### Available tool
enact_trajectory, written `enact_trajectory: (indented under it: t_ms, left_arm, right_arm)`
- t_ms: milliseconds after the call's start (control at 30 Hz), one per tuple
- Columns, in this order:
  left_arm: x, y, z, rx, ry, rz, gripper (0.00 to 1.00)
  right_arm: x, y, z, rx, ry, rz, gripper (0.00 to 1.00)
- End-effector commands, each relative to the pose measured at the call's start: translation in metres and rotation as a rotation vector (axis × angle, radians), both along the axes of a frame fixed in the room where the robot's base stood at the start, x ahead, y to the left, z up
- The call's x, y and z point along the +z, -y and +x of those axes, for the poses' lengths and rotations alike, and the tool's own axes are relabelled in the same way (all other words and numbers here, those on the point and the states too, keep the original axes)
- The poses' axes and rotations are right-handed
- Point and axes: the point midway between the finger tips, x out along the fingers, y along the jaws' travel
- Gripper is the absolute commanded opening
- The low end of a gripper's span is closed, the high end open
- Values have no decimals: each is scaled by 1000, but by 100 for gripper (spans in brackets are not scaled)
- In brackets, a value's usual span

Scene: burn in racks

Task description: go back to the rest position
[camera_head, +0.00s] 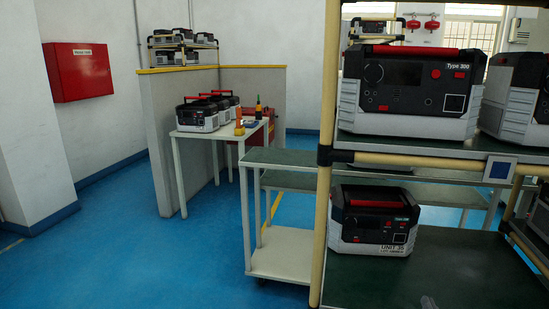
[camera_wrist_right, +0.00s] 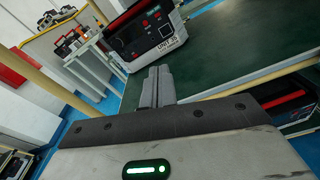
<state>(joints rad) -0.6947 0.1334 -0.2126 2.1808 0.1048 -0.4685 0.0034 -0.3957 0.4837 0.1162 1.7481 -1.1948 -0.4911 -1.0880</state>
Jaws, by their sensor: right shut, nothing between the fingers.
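My right gripper (camera_wrist_right: 159,74) shows in the right wrist view with its two grey fingers together and nothing between them. It is over the green lower shelf (camera_wrist_right: 222,62), apart from the power unit (camera_wrist_right: 147,38) on that shelf. In the head view only a small grey tip of my right gripper (camera_head: 428,302) shows at the bottom edge. My left gripper is in neither view.
The rack's yellow post (camera_head: 325,160) and upper shelf (camera_head: 420,150) stand close on the right. The Type 300 unit (camera_head: 408,92) sits on the upper shelf. A grey cart (camera_head: 285,250) and a white table (camera_head: 180,160) stand behind. Blue floor (camera_head: 120,260) is clear at left.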

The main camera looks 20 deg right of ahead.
Motion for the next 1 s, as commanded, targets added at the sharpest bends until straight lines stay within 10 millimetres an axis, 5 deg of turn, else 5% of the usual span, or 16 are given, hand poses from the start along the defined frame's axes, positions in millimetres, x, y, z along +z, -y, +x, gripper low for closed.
enact_trajectory:
  t_ms: [367,533,700,833,1000]
  left_arm:
    - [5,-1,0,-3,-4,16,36]
    - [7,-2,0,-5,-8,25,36]
    - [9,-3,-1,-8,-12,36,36]
    - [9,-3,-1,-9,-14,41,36]
    - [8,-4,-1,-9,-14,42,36]
  right_arm:
    - [-55,-111,-35,-75,124,945,0]
    - [-69,-202,-66,-253,179,1638,0]
    - [-56,-290,-95,-543,206,2290,0]
    - [-44,-323,-106,-700,206,2543,0]
    - [-40,-333,-108,-759,206,2623,0]
